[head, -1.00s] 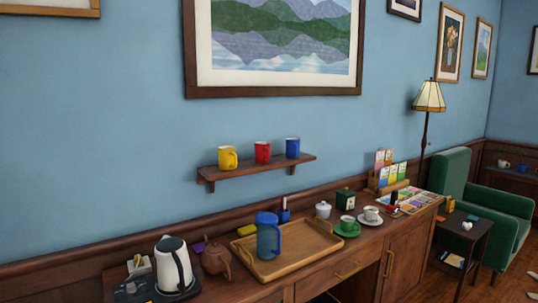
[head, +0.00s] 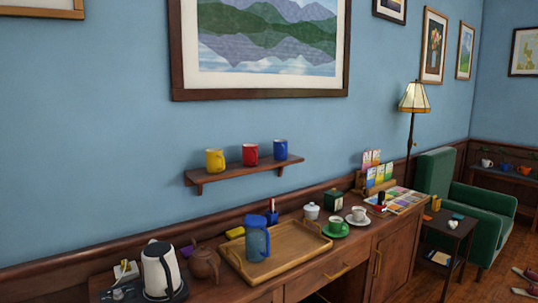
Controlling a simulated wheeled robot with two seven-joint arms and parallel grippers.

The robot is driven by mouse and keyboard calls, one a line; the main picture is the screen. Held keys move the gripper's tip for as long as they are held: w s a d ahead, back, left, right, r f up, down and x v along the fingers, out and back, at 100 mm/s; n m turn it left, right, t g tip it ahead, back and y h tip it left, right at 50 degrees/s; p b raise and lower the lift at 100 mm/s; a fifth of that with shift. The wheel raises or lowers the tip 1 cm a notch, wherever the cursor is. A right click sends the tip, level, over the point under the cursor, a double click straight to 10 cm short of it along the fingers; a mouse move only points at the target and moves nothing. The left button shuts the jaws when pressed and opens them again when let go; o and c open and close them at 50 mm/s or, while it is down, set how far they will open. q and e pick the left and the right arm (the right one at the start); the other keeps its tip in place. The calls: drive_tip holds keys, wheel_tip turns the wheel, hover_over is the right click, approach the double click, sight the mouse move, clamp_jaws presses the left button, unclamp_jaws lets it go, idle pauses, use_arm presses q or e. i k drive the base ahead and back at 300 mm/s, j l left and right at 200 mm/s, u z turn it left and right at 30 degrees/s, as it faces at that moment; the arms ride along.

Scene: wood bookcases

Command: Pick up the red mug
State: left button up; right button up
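The red mug (head: 250,154) stands upright on a small wooden wall shelf (head: 228,173). It is between a yellow mug (head: 215,161) on its left and a blue mug (head: 281,150) on its right, with small gaps between them. The shelf is on the blue wall, above a long wooden sideboard. Neither of my grippers shows in the head view.
The sideboard (head: 341,263) below the shelf holds a kettle (head: 160,270), a brown teapot (head: 204,264), a wooden tray (head: 304,247) with a blue pitcher (head: 256,240), and cups on saucers. A side table (head: 448,236) and green armchair (head: 489,203) stand at the right.

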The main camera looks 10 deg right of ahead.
sight(250, 150)
drive_tip(key=i+l+u, duration=0.2)
drive_tip(key=i+l, duration=0.15)
drive_tip(key=l, duration=0.25)
drive_tip(key=i+l+u, duration=0.15)
drive_tip(key=l, duration=0.2)
drive_tip(key=i+l+u, duration=0.1)
drive_tip(key=l, duration=0.25)
drive_tip(key=i, duration=0.1)
